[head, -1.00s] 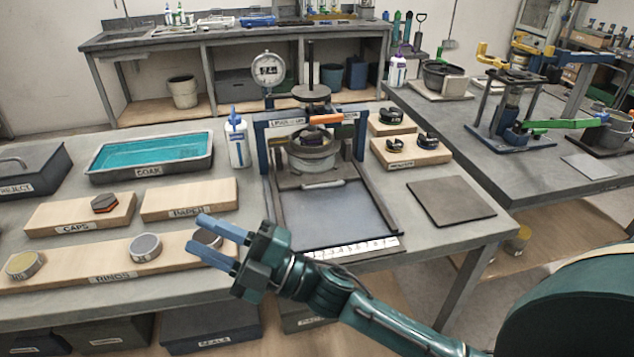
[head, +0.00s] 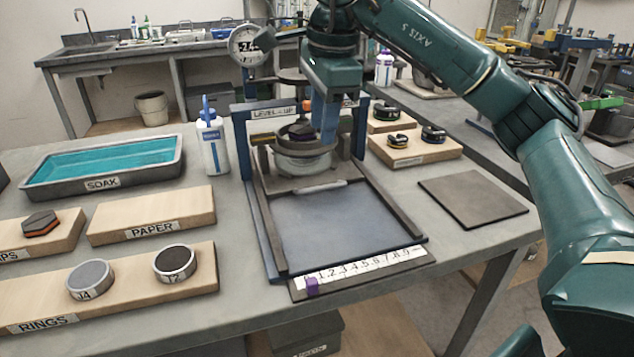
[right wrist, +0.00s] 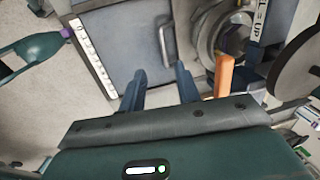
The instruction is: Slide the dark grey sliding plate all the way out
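The dark grey sliding plate (head: 280,184) sits at the back of the lever frame (head: 249,190), under a round metal pot (head: 302,163). A pale bar handle (head: 321,187) runs along its front edge; it also shows in the right wrist view (right wrist: 166,44). My right gripper (head: 325,140) hangs fingers down above the frame, by the pot and behind the handle in the head view. In the right wrist view its two blue fingers (right wrist: 160,88) are apart with nothing between them. The handle lies beyond the fingertips, not touched. My left gripper is not in view.
The blue-grey bed (head: 335,225) in front of the plate is bare. A number strip (head: 370,266) with a purple marker (head: 312,286) at its low end lies at the front. An orange bar (right wrist: 223,76) is close beside the right fingers. A bottle (head: 213,150) stands left.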

